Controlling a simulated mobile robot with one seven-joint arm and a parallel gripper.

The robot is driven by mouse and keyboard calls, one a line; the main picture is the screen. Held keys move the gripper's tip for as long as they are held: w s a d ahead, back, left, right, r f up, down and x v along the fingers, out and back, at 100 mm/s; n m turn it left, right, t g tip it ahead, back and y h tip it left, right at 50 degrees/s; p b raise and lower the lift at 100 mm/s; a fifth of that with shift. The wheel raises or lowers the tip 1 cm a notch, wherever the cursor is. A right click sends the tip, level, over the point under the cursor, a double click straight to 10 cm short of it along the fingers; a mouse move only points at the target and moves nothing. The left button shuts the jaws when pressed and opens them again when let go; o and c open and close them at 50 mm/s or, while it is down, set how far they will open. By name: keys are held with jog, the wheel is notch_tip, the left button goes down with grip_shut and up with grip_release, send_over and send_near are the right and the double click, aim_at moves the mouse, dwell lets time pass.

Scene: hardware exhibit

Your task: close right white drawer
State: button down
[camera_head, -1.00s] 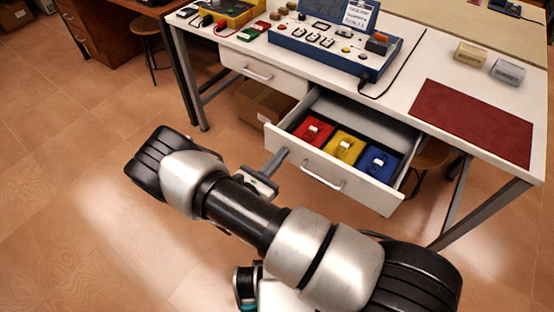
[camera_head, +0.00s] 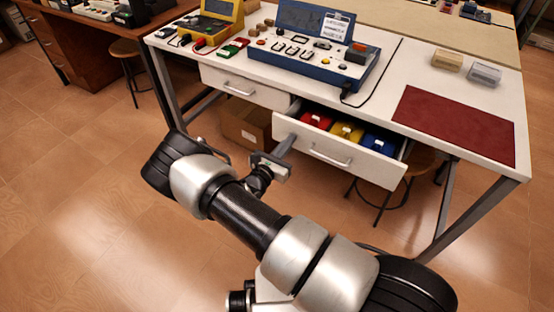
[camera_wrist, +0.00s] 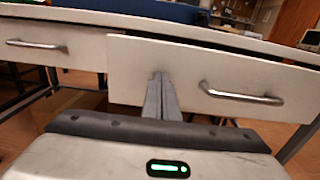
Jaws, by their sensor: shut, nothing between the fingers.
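The right white drawer (camera_head: 365,164) is partly open under the white table. Red, yellow and blue bins (camera_head: 347,130) show inside it. Its front panel also shows in the wrist view (camera_wrist: 250,70), with a metal bar handle (camera_wrist: 240,94) right of my fingers. My gripper (camera_head: 286,142) is shut and empty, its fingertips at the left part of the drawer front. In the wrist view my gripper (camera_wrist: 161,78) points at the panel and appears to touch it. The left drawer (camera_head: 245,86) is closed.
The white table (camera_head: 385,82) carries a blue instrument panel (camera_head: 310,55), a yellow meter (camera_head: 213,25) and a dark red mat (camera_head: 455,125). A cardboard box (camera_head: 243,125) and a stool (camera_head: 400,175) stand underneath. The floor in front is clear.

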aim_at(308, 122)
jog(key=b+x, duration=0.3)
jog(key=x, duration=1)
jog(key=shift+w+d+f, duration=0.1)
jog(key=shift+w+d, duration=0.25)
jog(key=shift+w, duration=0.05)
jog(key=shift+w+r, duration=0.15)
jog(key=shift+r, duration=0.15)
